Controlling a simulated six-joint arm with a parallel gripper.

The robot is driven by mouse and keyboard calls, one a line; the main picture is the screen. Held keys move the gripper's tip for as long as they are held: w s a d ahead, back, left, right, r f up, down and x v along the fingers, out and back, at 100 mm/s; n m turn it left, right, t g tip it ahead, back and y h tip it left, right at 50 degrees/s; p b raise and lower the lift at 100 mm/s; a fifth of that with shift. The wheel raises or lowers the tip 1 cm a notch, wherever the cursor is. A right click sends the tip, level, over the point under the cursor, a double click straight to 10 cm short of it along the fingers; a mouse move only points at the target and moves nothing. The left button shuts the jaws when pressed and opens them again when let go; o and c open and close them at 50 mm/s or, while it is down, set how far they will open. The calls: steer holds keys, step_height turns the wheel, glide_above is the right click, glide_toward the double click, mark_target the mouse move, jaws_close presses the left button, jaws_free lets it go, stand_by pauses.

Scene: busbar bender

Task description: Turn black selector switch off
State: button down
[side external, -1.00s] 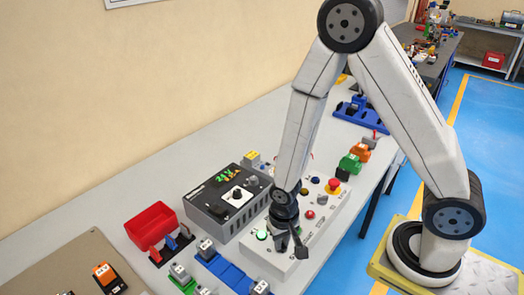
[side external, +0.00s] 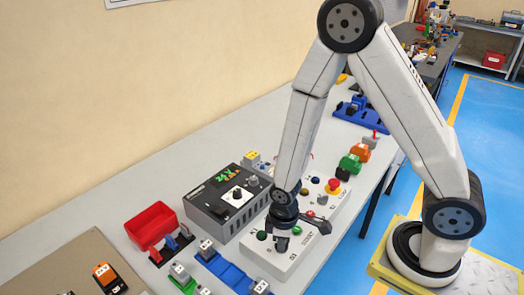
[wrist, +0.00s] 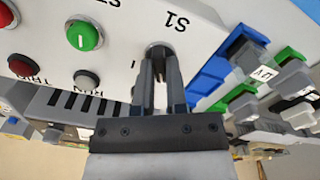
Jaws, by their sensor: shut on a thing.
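The black selector switch (wrist: 158,47) is at the S1 label on the white control box (wrist: 122,40) in the wrist view. Only a little of its dark round base shows; my fingers hide the knob. My gripper (wrist: 160,58) is shut on the switch, with one finger on each side of it. In the side external view my gripper (side external: 281,246) points down at the near end of the white box (side external: 300,254).
A grey power unit (side external: 222,218) stands behind the box. A blue rail (side external: 226,272) lies to the left.

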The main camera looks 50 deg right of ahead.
steer(key=shift+n, duration=1.6)
steer(key=c, duration=0.7)
jaws_free()
steer(key=shift+o, duration=0.2)
steer(key=shift+r, duration=0.15)
steer(key=shift+r, duration=3.75)
